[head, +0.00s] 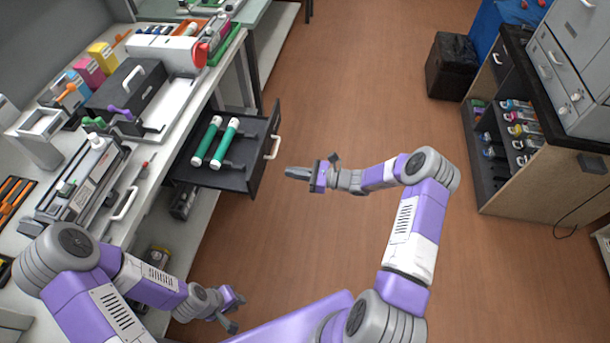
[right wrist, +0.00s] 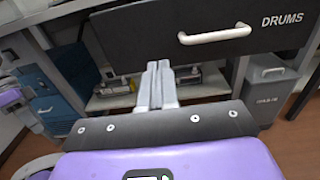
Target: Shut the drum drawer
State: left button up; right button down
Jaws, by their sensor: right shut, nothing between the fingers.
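The drum drawer (head: 215,176) is pulled out from the bench in the head view. It is black and holds two green drum rollers (head: 207,141) with white ends. Its white handle (head: 274,147) is on the outer face. In the right wrist view the black front (right wrist: 130,35) carries the word DRUMS beside the handle (right wrist: 215,35). My right gripper (head: 290,172) is shut and empty, just outside the drawer front. In the right wrist view its fingertips (right wrist: 157,66) are below and left of the handle. My left gripper (head: 236,311) is open and empty, low beside the bench.
The bench top holds a black box (head: 123,90) with a white handle, a red and white device (head: 165,55) and colored cartridges (head: 88,71). A shelf unit (head: 505,135) with bottles stands at the right. The wooden floor (head: 345,100) between is clear.

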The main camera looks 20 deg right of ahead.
aim_at(261, 167)
jog(key=b+x, duration=0.1)
jog(key=x, duration=0.6)
jog(key=shift+f, duration=0.1)
jog(key=shift+w+a+b, duration=0.2)
jog(key=shift+a+b, duration=0.05)
jog(key=shift+b, duration=0.05)
